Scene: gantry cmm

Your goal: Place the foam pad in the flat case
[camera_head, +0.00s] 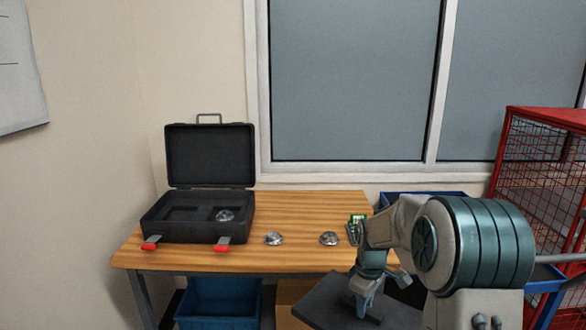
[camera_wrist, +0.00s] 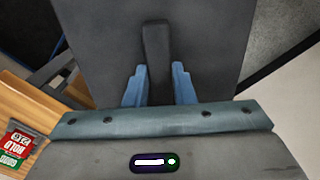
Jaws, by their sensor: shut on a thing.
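The flat case (camera_head: 185,233) is black and stands open at the left of the wooden table, with its lid upright at the back. Its tray has recesses, and a round silver part (camera_head: 225,215) sits in the right one. The foam pad (camera_head: 328,300) looks like a dark grey flat sheet, low in front of the table's right side. In the wrist view the pad (camera_wrist: 215,50) fills the upper middle, with a raised dark bar along it. My gripper (camera_head: 365,300) is shut on that bar; its blue fingers (camera_wrist: 158,75) lie on both sides.
Two silver parts (camera_head: 273,238) (camera_head: 329,238) lie on the wooden table (camera_head: 300,205) right of the case. A red and green labelled item (camera_wrist: 18,145) is by the table's right end. Blue bins (camera_head: 218,302) stand below, and a red wire cage (camera_head: 540,160) is at right.

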